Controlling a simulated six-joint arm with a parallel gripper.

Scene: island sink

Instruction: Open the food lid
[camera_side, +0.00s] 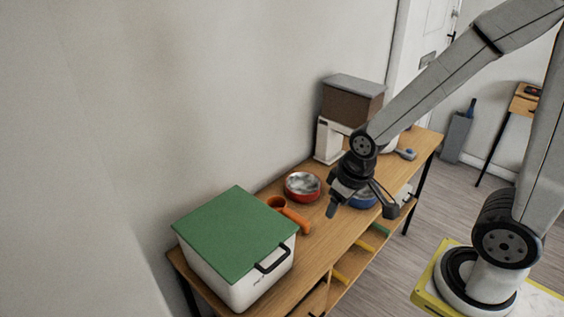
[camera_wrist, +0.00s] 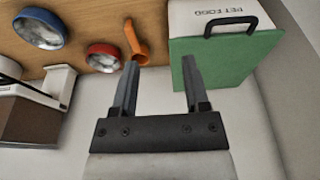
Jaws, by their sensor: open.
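The food box (camera_side: 262,286) is white and stands at the near left end of the wooden table. Its green lid (camera_side: 235,232) lies flat on top and looks closed. A black handle (camera_side: 276,259) sits at the lid's front edge. In the wrist view the lid (camera_wrist: 222,58), the handle (camera_wrist: 231,26) and the lettered box front (camera_wrist: 205,14) show at the upper right. My gripper (camera_side: 360,212) is open and empty, above the table to the right of the box and apart from the lid. Its two fingers (camera_wrist: 160,84) show in the wrist view.
An orange scoop (camera_side: 287,213) lies beside the box. A red bowl (camera_side: 302,187) stands behind it, and a blue bowl (camera_side: 362,198) is partly hidden by my gripper. A brown-topped dispenser (camera_side: 351,103) stands farther back. The wall runs close behind the table.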

